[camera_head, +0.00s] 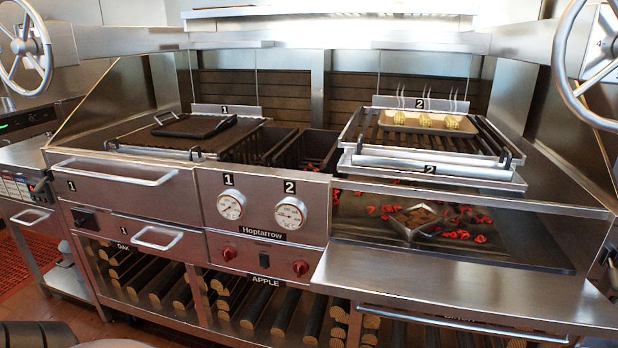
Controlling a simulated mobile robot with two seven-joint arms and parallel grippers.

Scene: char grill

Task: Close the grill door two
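Grill door two (470,285) is the wide steel panel at the lower right. It is folded down and open, lying out toward me. Its long bar handle (460,324) hangs along its front edge. The opening behind it shows glowing red coals (372,210) and a small metal box (416,222) of brown pieces. The matching door one (125,185) on the left is shut, with its handle (118,178) across the front. Neither of my grippers can be made out in this view.
Grate two (440,145), above the open door, holds a tray (425,122) with several yellow-green pieces. Grate one (190,135) bears a dark flat pan (195,126). Two large handwheels (590,60) flank the grill. Logs (250,305) fill the lower racks.

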